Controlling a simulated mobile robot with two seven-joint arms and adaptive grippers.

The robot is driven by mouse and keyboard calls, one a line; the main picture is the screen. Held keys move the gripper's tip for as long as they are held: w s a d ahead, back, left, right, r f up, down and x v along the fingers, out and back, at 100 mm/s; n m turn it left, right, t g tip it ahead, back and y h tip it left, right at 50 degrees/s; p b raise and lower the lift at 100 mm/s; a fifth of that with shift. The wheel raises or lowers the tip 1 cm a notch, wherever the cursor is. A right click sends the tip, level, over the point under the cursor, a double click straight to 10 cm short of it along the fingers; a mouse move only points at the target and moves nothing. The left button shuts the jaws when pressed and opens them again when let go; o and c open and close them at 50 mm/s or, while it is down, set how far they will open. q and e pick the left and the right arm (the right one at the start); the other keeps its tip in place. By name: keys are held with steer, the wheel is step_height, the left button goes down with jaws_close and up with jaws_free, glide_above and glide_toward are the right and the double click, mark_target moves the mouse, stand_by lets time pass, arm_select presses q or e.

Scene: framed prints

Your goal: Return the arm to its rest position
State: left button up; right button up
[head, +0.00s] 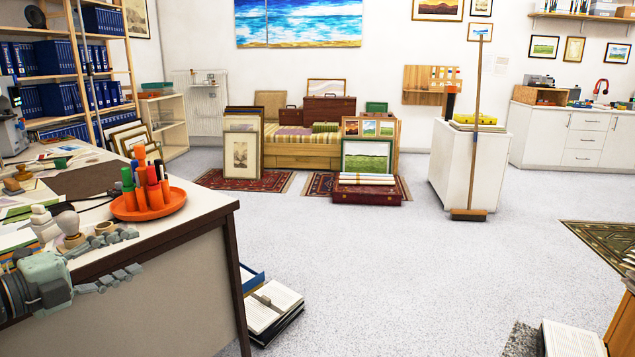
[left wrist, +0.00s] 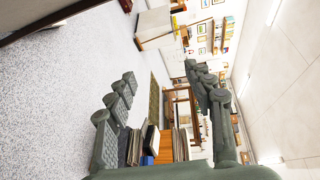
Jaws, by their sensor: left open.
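My left gripper (head: 137,253) is at the left of the head view, in front of the desk's near edge. Its two grey jointed fingers point right and stand apart with nothing between them. In the left wrist view the same gripper (left wrist: 160,74) has its fingers spread wide, with only the distant room showing between them. Small grey pieces at the right edge of the head view look like fingertips of my right gripper (head: 629,264). They are cut off by the frame, so its state does not show.
The desk (head: 185,231) carries an orange tray (head: 128,211) of markers close behind my left fingers. Books (head: 272,305) lie on the floor beside the desk. A white cabinet (head: 455,170) with a broom (head: 475,130) stands further back. The middle floor is clear.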

arm_select(q)
steer(key=s+a+f+n+g+y+p, duration=0.1)
steer(key=s+a+f+n+y, duration=0.2)
steer(key=f+n, duration=0.35)
steer(key=s+a+f+n+y, duration=0.1)
steer(key=s+f+n+y, duration=0.1)
steer(key=f+n+y, duration=0.45)
steer(key=s+a+f+n+g+y+p, duration=0.1)
steer(key=s+f+n+y, duration=0.2)
steer(key=f, duration=0.5)
steer(key=s+d+f+n+g+h, duration=0.1)
steer(key=s+d+f+n+g, duration=0.2)
steer(key=s+d+f, duration=0.4)
steer(key=s+d+f+n+g+h, duration=0.2)
steer(key=s+d+f+g, duration=0.4)
steer(key=s, duration=0.6)
step_height(320, 180, down, 3)
steer(key=shift+s+d+f+n+p, duration=0.2)
steer(key=shift+d+n+p, duration=0.2)
steer(key=shift+d+n, duration=0.55)
arm_select(e)
steer(key=f, duration=0.4)
steer(key=shift+w+a+f, duration=0.1)
steer(key=shift+w, duration=0.2)
arm_select(q)
steer(key=shift+w+a, duration=0.1)
steer(key=shift+a, duration=0.05)
arm_select(e)
steer(key=shift+w, duration=0.1)
